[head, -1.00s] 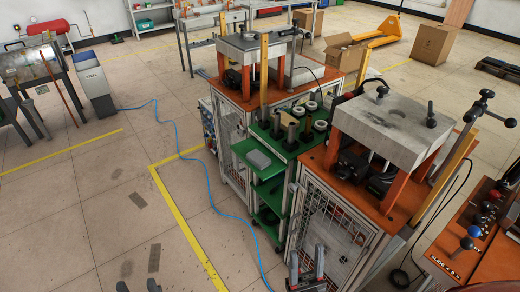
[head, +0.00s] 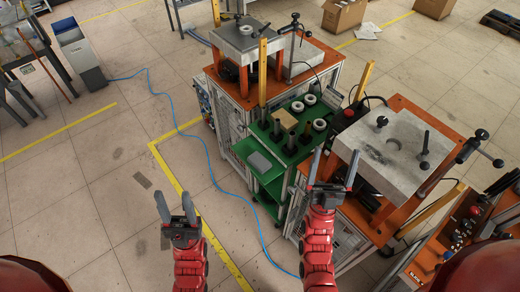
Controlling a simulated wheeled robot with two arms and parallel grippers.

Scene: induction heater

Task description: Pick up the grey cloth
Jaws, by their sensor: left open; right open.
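A small flat grey piece, which looks like the folded grey cloth (head: 259,162), lies on the upper side shelf of the green cart (head: 271,182) in the middle of the view. My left gripper (head: 174,203) is open and empty, over the floor to the left of the cart and apart from the cloth. My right gripper (head: 334,168) is open and empty, to the right of the cloth, in front of the near orange-topped machine in the picture. Neither gripper touches the cloth.
The cart's top holds white rings (head: 309,99), dark cylinders and a tan block (head: 285,119). Orange-topped machines with grey slabs stand behind (head: 244,37) and to the right (head: 393,142). A blue hose (head: 182,133) crosses the floor. Floor at left is mostly clear.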

